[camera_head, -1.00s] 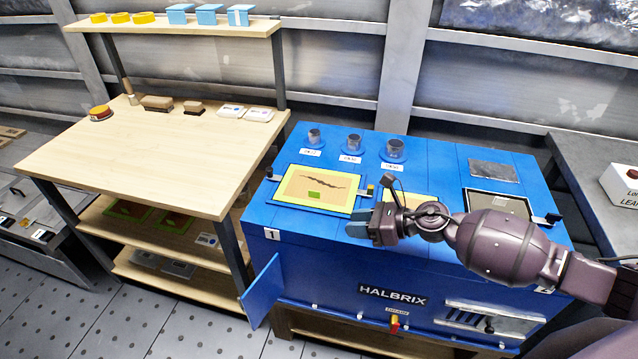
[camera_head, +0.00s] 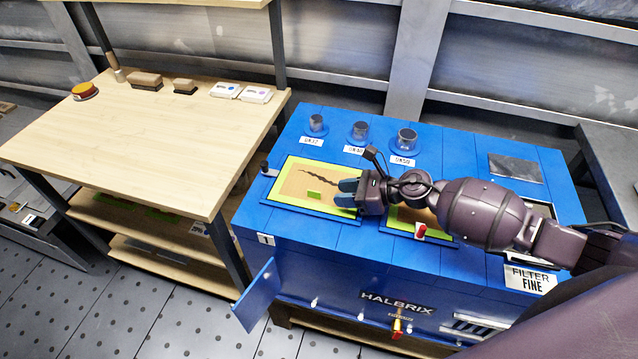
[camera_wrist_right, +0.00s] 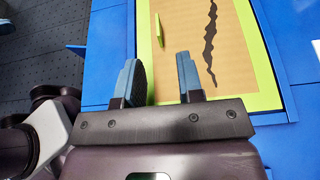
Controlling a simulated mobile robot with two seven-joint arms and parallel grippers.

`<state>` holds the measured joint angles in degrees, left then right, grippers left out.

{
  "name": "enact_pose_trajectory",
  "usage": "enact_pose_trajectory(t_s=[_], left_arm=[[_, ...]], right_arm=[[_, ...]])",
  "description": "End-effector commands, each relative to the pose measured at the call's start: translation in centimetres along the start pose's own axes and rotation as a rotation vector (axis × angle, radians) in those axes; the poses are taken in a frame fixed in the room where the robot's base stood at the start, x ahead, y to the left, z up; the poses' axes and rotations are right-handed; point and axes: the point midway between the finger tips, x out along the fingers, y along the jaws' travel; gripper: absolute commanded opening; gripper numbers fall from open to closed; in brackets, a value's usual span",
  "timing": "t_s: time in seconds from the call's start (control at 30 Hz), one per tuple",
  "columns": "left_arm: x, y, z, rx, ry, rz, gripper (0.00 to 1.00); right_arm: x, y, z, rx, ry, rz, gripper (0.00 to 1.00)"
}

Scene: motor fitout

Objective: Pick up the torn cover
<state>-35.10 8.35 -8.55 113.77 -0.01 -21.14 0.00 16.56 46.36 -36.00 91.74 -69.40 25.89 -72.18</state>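The torn cover (camera_head: 300,184) is a tan panel with a yellow-green frame and a dark jagged tear, lying in the left bay of the blue machine's top. A small green tab (camera_head: 314,195) stands on it near its front edge. The cover also shows in the right wrist view (camera_wrist_right: 180,50), with the tear to the right of the fingers. My right gripper (camera_head: 347,193) is open over the right edge of the cover. Its two blue fingers are apart with nothing between them, and the tab (camera_wrist_right: 159,30) lies beyond them in the right wrist view. My left gripper is not in view.
The blue machine (camera_head: 330,235) has several dark knobs along its back and a second panel (camera_head: 408,218) partly hidden by my right arm. A blue door (camera_head: 257,297) hangs open at its front left. A wooden bench (camera_head: 140,150) with blocks and boxes stands left.

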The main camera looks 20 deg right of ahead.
Motion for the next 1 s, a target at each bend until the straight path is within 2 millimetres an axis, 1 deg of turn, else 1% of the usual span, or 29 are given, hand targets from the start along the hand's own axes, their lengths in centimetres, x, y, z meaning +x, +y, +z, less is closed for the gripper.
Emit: enact_pose_trajectory(t_s=[0.03,0.17,0.27,0.43,0.6,0.7,0.9,0.93,1.0], left_arm=[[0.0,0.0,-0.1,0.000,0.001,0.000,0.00],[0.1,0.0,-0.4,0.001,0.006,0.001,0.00],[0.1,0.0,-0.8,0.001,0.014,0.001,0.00],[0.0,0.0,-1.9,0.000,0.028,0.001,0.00],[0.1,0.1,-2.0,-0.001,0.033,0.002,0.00],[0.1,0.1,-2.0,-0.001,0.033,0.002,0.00],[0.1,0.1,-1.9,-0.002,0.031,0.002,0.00],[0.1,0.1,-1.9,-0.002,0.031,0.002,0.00],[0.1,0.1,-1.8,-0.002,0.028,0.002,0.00]], right_arm=[[0.5,0.0,0.1,0.000,-0.002,0.000,0.34],[1.1,0.0,0.1,-0.001,0.000,-0.001,0.34],[1.8,0.0,0.4,-0.002,-0.001,0.000,0.34],[4.1,0.2,1.3,-0.002,-0.003,0.001,0.34],[5.9,0.1,1.0,0.000,0.000,0.000,0.34],[6.3,0.2,1.0,0.000,0.000,0.000,0.34],[6.3,0.2,1.0,0.000,0.000,0.000,0.34],[6.3,0.2,1.0,0.000,0.000,0.000,0.31],[6.3,0.2,1.0,0.000,0.000,0.000,0.21]])
